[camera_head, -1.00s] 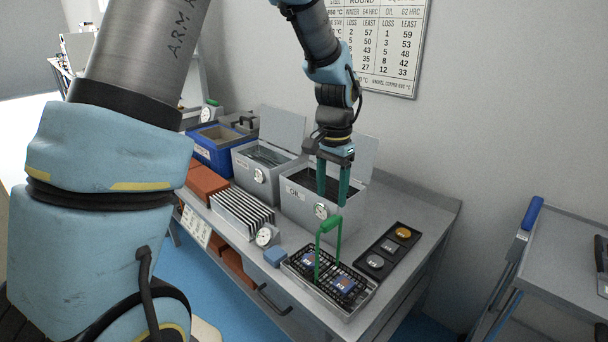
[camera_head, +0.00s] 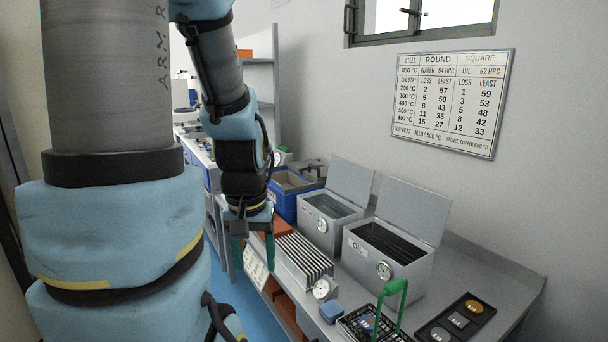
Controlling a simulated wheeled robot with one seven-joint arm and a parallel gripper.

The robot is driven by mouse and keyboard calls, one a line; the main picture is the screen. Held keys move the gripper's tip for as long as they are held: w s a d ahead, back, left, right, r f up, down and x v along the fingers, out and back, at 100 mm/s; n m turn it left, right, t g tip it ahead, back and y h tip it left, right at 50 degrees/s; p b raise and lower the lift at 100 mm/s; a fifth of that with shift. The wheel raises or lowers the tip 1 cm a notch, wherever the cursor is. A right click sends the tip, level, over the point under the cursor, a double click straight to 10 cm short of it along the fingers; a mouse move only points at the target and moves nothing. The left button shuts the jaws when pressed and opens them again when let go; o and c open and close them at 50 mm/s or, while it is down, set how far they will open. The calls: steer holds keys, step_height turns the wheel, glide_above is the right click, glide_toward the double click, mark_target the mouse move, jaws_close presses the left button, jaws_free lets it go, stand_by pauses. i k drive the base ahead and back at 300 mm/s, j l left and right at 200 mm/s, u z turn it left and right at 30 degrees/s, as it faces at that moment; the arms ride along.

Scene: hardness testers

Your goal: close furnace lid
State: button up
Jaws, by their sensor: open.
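My gripper (camera_head: 254,252) hangs pointing down at the left of the bench, with its green fingers apart and nothing seen between them. It is in front of the orange-red blocks and left of the striped rack. I cannot make out a furnace for certain in this view. Two grey boxes stand with their lids raised against the wall side: one marked OIL (camera_head: 362,268) and one (camera_head: 320,228) to its left. A blue box (camera_head: 283,206) with a tan inside stands further left, behind my gripper. My arm hides much of the left side.
A striped rack (camera_head: 303,262), a blue block (camera_head: 331,312), a black basket with a green handle (camera_head: 392,300) and a dark tray of discs (camera_head: 462,318) are on the bench. A shelf (camera_head: 262,80) stands behind. A chart (camera_head: 452,100) hangs on the wall.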

mark_target(314, 171)
steer(key=i+j, duration=0.25)
steer(key=i, duration=0.25)
steer(key=i+j, duration=0.25)
steer(key=i, duration=0.25)
steer(key=i+j, duration=0.25)
steer(key=i, duration=0.25)
steer(key=i+j, duration=0.25)
steer(key=i, duration=0.25)
steer(key=i+j, duration=0.25)
steer(key=i, duration=0.25)
